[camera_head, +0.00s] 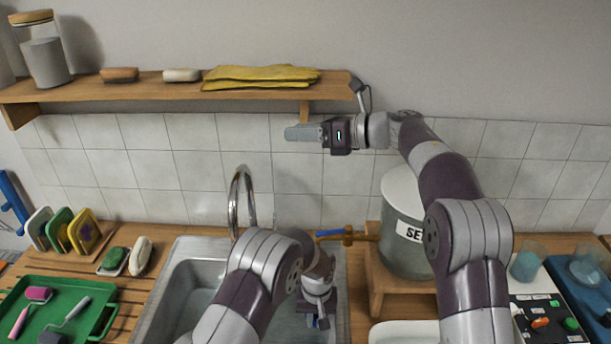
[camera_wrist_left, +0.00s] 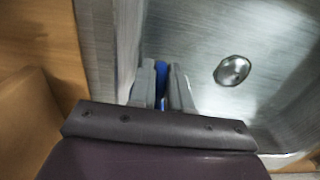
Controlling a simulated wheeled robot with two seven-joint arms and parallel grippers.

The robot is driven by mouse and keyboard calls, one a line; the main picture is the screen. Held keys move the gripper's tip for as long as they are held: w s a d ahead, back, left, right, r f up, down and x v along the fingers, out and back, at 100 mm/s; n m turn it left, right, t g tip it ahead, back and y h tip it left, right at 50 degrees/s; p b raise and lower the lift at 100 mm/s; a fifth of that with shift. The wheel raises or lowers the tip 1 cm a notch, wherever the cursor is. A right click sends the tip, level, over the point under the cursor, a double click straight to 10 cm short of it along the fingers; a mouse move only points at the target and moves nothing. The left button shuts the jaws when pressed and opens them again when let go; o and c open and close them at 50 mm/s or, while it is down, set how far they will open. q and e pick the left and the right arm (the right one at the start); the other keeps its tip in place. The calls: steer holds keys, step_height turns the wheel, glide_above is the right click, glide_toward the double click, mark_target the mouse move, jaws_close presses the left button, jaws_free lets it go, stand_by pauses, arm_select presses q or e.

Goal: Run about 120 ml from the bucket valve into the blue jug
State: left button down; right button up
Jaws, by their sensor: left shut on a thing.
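The grey-green bucket (camera_head: 400,262), with a pale lid and a label starting "SE", stands on a wooden stand. Its brass valve (camera_head: 362,237) points left over the sink's right edge, with a blue lever (camera_head: 328,234). My left gripper (camera_head: 318,322) points down over the right of the sink, below the valve. In the left wrist view its fingers (camera_wrist_left: 162,85) are shut on a narrow blue thing (camera_wrist_left: 161,78). I cannot tell whether this is the blue jug; no whole jug shows. My right gripper (camera_head: 303,132) is high before the tiles, pointing left, seen side-on and seemingly empty.
The steel sink (camera_head: 187,270) has a curved tap (camera_head: 240,200) behind it, and its drain (camera_wrist_left: 232,71) shows. A shelf (camera_head: 150,90) with yellow gloves (camera_head: 260,77) hangs above. A green tray (camera_head: 22,290) lies left; a blue tray (camera_head: 575,300) and a clear cup (camera_head: 527,263) are right.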

steer(key=r+m+t+y, duration=0.1)
steer(key=r, duration=0.1)
steer(key=w+r+m+t, duration=0.1)
steer(key=r+m, duration=0.1)
steer(key=r+m+t+y, duration=0.1)
steer(key=r+m, duration=0.1)
steer(key=shift+w+d+r+t+y, duration=0.2)
steer(key=shift+w+r+t+y, duration=0.1)
steer(key=shift+w+r, duration=0.1)
steer(key=f+n+g, duration=0.1)
steer(key=s+f+n+g, duration=0.1)
steer(key=n, duration=0.1)
steer(key=f+n+g+h, duration=0.1)
steer(key=shift+s+a+f+n, duration=0.3)
steer(key=shift+s+a+f, duration=0.05)
steer(key=shift+a+f, duration=0.05)
steer(key=n+g+h, duration=0.4)
steer(key=n+h, duration=0.7)
steer(key=h, duration=0.1)
glide_toward(329, 231)
steer(key=x, duration=0.7)
steer(key=shift+w+a+f, duration=0.1)
steer(key=shift+a+f, duration=0.05)
steer(key=shift+f, duration=0.1)
steer(key=shift+a+f, duration=0.1)
steer(key=shift+f, duration=0.15)
